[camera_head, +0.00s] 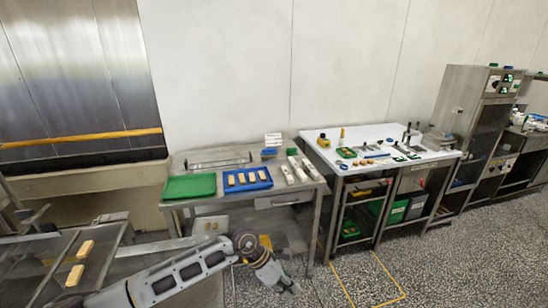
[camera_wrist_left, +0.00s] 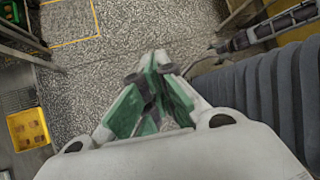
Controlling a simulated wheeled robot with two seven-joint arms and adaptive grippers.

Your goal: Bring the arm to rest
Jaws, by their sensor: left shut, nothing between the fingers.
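My left arm (camera_head: 185,274) reaches in from the lower left in the head view. Its gripper (camera_head: 287,285) hangs low over the speckled floor, in front of the grey metal table. In the left wrist view the gripper (camera_wrist_left: 155,75) has its green-padded fingers together, with nothing between them. The fingers point at bare floor. My right gripper shows in neither view.
A metal table (camera_head: 235,203) holds a green mat (camera_head: 190,187) and a blue tray (camera_head: 247,180) with several bars. A white workbench (camera_head: 350,137) with tools stands right of it. Two bars (camera_head: 75,275) lie at the lower left. A yellow bin (camera_wrist_left: 29,130) stands left.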

